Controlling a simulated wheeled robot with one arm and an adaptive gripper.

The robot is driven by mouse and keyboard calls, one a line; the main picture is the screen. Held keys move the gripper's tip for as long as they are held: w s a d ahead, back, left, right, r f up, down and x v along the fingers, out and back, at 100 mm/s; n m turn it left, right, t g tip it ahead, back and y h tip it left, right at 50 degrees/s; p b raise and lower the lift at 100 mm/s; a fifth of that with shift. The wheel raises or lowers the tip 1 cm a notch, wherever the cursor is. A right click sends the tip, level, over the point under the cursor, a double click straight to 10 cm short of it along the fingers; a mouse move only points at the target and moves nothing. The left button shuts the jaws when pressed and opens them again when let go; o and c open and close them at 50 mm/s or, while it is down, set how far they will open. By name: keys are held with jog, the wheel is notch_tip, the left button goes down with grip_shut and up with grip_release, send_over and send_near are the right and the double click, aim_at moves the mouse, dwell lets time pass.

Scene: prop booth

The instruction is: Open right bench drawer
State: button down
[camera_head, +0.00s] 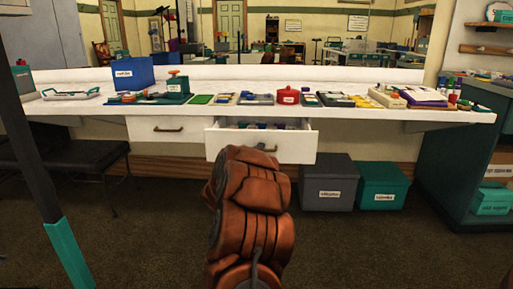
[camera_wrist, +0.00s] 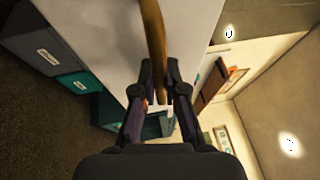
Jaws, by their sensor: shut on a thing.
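The right bench drawer (camera_head: 290,147) is pulled partly out from under the white bench, and small coloured items (camera_head: 265,126) show inside it. Its brass handle (camera_head: 268,149) is partly hidden behind my orange arm. In the wrist view the handle (camera_wrist: 154,35) runs between the fingers of my gripper (camera_wrist: 158,82), which is shut on it. The pale drawer front (camera_wrist: 95,35) shows beside the handle there. In the head view my arm hides the gripper. The left bench drawer (camera_head: 150,129) is shut.
A grey box (camera_head: 329,185) and a teal box (camera_head: 384,184) stand on the floor right of the open drawer. Chairs (camera_head: 80,165) stand at the left. The white benchtop (camera_head: 225,112) carries a blue box (camera_head: 132,73), a red pot (camera_head: 288,96) and other props. A dark post (camera_head: 28,130) crosses the left.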

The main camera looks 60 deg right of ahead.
jog(key=shift+s+a, duration=0.35)
jog(key=shift+a, duration=0.4)
jog(key=shift+s+a, duration=0.3)
jog(key=shift+a, duration=0.4)
jog(key=c, duration=1.5)
grip_release()
jog(key=a, duration=0.4)
jog(key=a+f, duration=0.1)
jog(key=a, duration=0.3)
jog(key=s+a+f, duration=0.1)
jog(key=a, duration=0.2)
jog(key=shift+a, duration=0.4)
jog(key=shift+w, duration=0.1)
